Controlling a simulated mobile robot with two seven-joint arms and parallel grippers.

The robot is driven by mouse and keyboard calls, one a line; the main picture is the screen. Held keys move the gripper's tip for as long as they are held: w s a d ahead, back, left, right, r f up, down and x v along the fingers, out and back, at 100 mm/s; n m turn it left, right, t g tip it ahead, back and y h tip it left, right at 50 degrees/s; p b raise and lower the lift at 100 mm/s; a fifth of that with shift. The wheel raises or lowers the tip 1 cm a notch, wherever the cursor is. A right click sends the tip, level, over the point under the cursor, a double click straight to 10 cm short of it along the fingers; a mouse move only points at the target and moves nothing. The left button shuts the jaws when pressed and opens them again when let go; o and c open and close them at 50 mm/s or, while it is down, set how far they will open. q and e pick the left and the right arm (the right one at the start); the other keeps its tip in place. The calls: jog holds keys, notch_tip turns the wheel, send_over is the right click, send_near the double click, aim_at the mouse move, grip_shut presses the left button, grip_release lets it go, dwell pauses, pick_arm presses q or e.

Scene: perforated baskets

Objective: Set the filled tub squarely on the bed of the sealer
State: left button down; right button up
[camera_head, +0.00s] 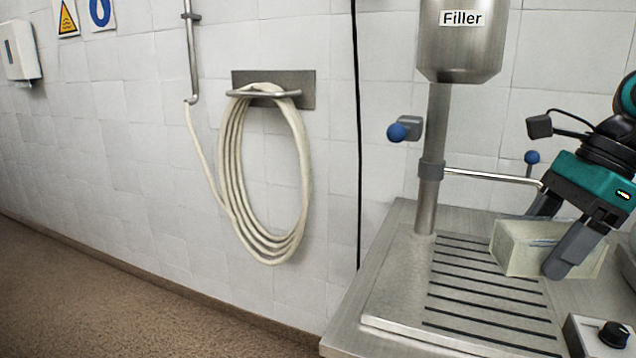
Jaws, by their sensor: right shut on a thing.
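A pale, boxy tub (513,251) is at the right, over the slotted drain of the steel filler bench. My right gripper (555,238) reaches in from the right and is shut on the tub, with one dark finger in front of it and the other behind. The tub looks about level; I cannot tell whether it touches the bench or hangs just above it. Its contents are not clear. I cannot make out the sealer or its bed here. My left gripper is out of view.
A thin rod and blue-knobbed handles (398,132) sit near my right arm. A black-knobbed control box (598,338) is at the front right. A coiled hose (240,175) hangs on the wall; the floor at left is clear.

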pick_arm(q)
jog(key=p, duration=0.1)
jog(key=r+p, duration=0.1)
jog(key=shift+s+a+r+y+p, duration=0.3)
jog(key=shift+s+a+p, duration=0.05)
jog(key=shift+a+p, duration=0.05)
pick_arm(e)
jog(key=a+f+n+g+h, duration=0.4)
jog(key=a+f+n, duration=0.8)
jog(key=n, duration=0.8)
notch_tip(320, 180, down, 4)
jog(key=shift+w+a+r+n+g, duration=0.2)
jog(key=shift+a+n+g, duration=0.15)
jog(key=shift+g, duration=0.35)
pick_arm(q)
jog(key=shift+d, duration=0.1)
pick_arm(e)
jog(key=shift+s, duration=0.1)
